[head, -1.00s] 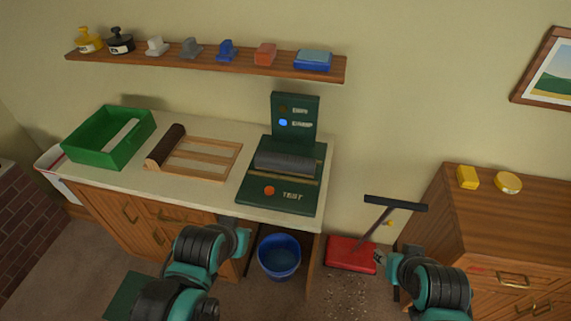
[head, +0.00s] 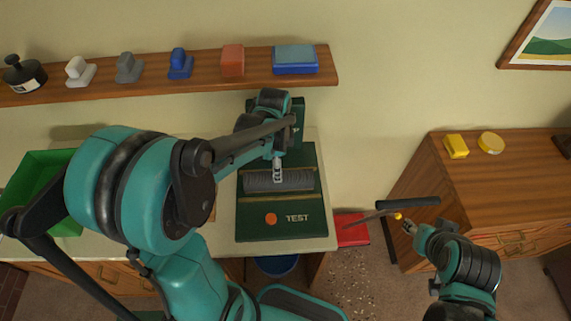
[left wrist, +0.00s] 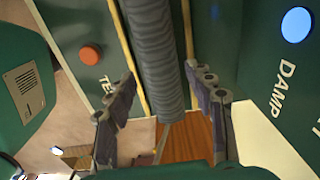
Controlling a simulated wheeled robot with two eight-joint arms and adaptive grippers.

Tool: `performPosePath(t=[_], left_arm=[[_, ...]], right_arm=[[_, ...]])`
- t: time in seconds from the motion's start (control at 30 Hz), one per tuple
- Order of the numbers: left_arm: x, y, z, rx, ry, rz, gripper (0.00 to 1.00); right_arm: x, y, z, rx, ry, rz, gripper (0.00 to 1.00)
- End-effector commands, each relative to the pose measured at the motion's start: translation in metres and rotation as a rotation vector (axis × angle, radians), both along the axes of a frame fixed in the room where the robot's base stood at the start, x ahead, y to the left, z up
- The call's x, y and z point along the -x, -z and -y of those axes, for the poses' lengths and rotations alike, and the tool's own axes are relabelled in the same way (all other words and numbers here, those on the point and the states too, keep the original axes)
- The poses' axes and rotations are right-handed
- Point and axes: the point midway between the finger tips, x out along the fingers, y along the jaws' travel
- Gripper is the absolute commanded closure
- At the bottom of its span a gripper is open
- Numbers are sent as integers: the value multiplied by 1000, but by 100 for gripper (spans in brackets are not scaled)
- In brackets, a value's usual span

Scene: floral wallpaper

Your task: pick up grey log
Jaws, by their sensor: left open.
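The grey log (head: 278,181) lies in the dark green test stand (head: 281,223), below the upright panel. In the left wrist view the ribbed log (left wrist: 158,50) runs down the middle of the picture. My left gripper (head: 278,170) is over the log from above. Its open fingers (left wrist: 160,82) stand on either side of the log, and I see a gap on both sides. My right gripper (head: 408,227) is away to the right, near a dark bar on a stick; its fingers are too small to tell open from shut.
The counter also bears a green tray (head: 65,220), partly behind my left arm. A wall shelf (head: 200,82) with several small blocks runs above. A red dustpan (head: 351,230) and a blue bucket (head: 277,265) are below. A wooden cabinet (head: 520,190) stands right.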

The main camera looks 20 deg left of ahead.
Motion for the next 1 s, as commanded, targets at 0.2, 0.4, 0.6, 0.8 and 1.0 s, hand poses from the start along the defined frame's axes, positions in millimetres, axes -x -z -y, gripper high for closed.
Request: performPosePath(t=[0.2, 0.4, 0.6, 0.8, 1.0], left_arm=[[-1, 25, 0, 0, 11, -5, 47], [-2, 44, 1, 0, 10, -4, 47], [-3, 75, 2, 1, 9, -4, 47], [-3, 79, 2, 0, 9, -3, 47], [-3, 78, 2, 0, 9, -3, 81]], right_arm=[[0, 9, 0, 0, 0, 0, 60], [0, 18, 0, 0, 0, 0, 60], [0, 32, 0, 0, 0, 0, 60], [0, 31, 0, 0, 0, 0, 60], [0, 31, 0, 0, 0, 0, 60]])
